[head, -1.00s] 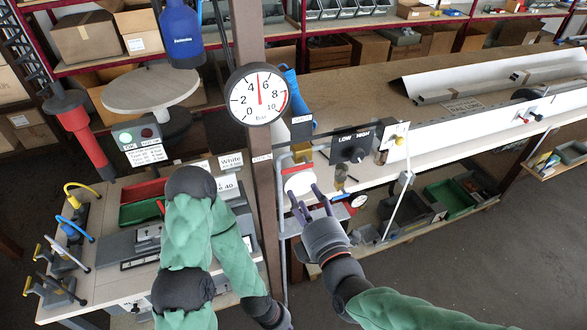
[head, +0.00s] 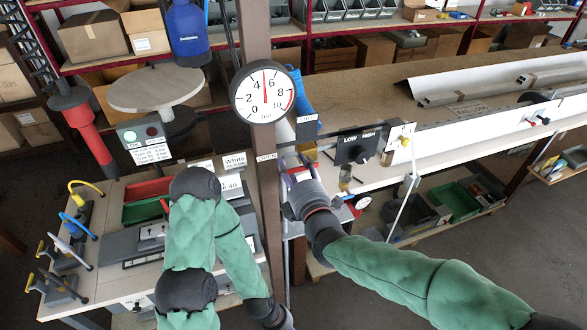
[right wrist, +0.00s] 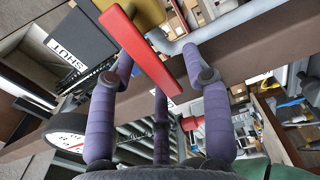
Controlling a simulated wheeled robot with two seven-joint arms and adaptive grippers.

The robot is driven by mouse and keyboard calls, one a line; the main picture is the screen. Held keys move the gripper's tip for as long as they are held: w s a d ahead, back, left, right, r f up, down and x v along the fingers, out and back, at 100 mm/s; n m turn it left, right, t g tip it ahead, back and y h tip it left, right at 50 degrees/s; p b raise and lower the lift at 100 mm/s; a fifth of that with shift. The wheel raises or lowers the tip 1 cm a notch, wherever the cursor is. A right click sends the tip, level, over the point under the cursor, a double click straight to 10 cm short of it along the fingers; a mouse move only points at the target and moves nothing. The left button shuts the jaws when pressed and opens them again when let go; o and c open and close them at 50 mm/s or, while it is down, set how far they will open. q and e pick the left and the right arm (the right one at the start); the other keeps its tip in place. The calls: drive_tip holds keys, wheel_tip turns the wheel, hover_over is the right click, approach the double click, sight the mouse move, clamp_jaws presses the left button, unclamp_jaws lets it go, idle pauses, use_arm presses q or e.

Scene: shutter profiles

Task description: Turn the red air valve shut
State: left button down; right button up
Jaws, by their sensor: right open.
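The red air valve's lever (right wrist: 140,50) shows large in the right wrist view, slanting down from the brass valve body (right wrist: 142,12). A black plate reading SHUT (right wrist: 70,45) is beside the valve. My left arm is folded at the lower middle; its gripper is out of frame.
A round pressure gauge (head: 263,93) on the brown post (head: 257,40) reads about 5. A LOW/HIGH selector box (head: 357,145) stands right of the valve. A grey pipe (right wrist: 245,18) runs from the valve body. A bench with red and green trays (head: 146,211) is at left.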

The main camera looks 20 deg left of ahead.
clamp_jaws()
